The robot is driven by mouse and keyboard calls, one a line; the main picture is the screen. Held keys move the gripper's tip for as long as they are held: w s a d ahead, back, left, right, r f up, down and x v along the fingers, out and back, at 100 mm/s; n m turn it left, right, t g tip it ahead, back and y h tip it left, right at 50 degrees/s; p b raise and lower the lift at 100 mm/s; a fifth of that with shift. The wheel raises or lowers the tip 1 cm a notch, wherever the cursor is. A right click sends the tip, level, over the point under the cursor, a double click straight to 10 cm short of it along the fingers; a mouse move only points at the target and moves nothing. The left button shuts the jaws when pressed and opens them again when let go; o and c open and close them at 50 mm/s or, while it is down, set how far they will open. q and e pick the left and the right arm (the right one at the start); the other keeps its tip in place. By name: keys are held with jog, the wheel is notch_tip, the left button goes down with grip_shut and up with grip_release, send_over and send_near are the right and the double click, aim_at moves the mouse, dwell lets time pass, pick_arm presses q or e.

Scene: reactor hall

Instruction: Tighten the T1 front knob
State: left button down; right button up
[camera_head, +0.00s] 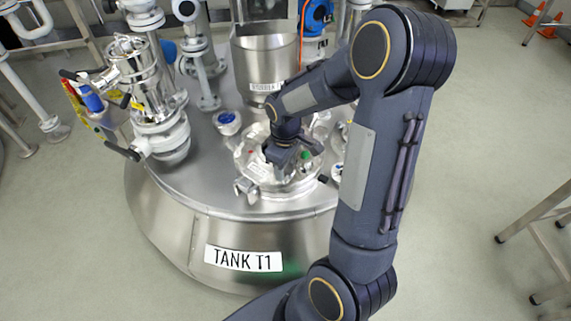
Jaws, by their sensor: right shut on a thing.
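Tank T1 (243,258) is a wide steel vessel with a name plate on its front wall. A round lid (256,171) sits on its top, towards the front. My right gripper (284,164) points down over the lid and is shut on a small part there. I take this part to be the front knob; the gripper hides it, so its shape and seating cannot be seen. A metal clamp (245,189) sits at the lid's front left edge, apart from the gripper. My left gripper is not in view.
A steel hopper (264,62) stands behind the lid. A valve assembly (150,95) with black handles rises at the left. A blue-topped port (227,121) is left of the lid. A metal stand (548,240) is at the right; the floor between is clear.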

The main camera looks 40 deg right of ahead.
aim_at(286, 169)
jog(key=shift+w+r, duration=0.1)
jog(key=shift+r, duration=0.05)
jog(key=o, duration=1)
notch_tip(286, 169, up, 8)
jog(key=p, duration=0.2)
jog(key=shift+p, duration=0.4)
